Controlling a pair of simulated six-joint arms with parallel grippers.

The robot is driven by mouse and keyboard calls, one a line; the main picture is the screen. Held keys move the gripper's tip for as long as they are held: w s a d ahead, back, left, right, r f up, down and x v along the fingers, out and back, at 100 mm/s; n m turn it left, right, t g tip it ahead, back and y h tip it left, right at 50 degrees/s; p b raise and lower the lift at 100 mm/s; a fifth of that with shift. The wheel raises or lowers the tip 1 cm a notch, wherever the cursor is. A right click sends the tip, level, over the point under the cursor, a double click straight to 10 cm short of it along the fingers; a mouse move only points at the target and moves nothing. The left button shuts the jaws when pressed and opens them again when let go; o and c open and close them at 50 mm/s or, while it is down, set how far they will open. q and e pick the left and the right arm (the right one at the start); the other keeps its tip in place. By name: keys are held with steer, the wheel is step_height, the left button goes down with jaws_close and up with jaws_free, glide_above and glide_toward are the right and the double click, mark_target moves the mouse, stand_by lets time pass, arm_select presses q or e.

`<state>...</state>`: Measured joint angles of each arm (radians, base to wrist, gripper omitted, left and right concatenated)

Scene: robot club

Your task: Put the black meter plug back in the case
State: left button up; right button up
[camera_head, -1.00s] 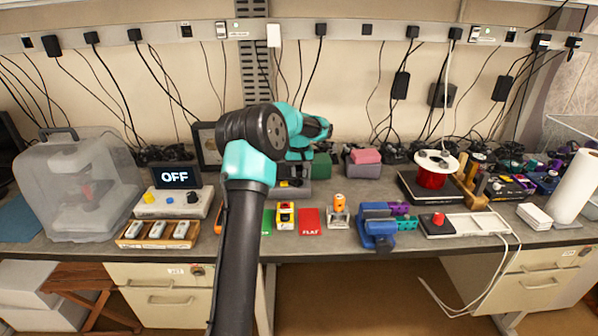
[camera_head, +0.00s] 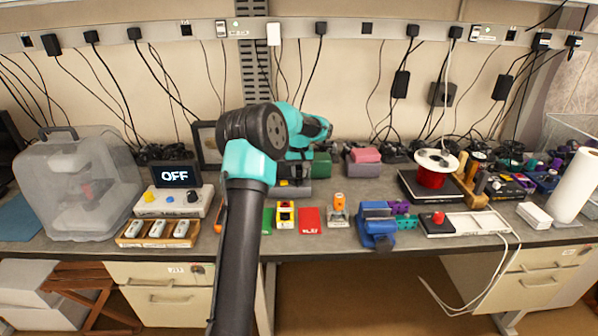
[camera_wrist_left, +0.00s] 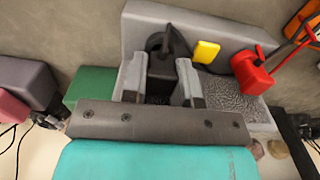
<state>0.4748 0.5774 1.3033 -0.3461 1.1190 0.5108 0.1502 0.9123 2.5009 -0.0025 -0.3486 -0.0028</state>
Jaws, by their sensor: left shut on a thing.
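The grey case (camera_wrist_left: 225,32) lies open below my left gripper in the left wrist view, with a textured inner floor. In the head view it shows (camera_head: 291,193) behind my arm. My left gripper (camera_wrist_left: 160,72) is shut on the black meter plug (camera_wrist_left: 158,88), which sits between its two grey fingers, over or inside the left part of the case. A black bent lead (camera_wrist_left: 177,40) rises from the plug near the far wall. Whether the plug touches the case floor is hidden by the fingers. In the head view the fingers are hard to make out. My right gripper is not in view.
A yellow piece (camera_wrist_left: 206,52) and a red plug (camera_wrist_left: 252,70) with a lead are close on the right in the case. A green block (camera_wrist_left: 90,88) stands beside its left end. A blue vise (camera_head: 377,228) and a red FLAT card (camera_head: 309,219) are farther right.

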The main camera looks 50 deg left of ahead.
arm_select(q)
steer(key=shift+f, duration=0.8)
stand_by(1.9)
steer(key=o, duration=0.9)
steer(key=shift+o, duration=0.2)
steer(key=shift+r, duration=0.2)
step_height(320, 180, up, 17)
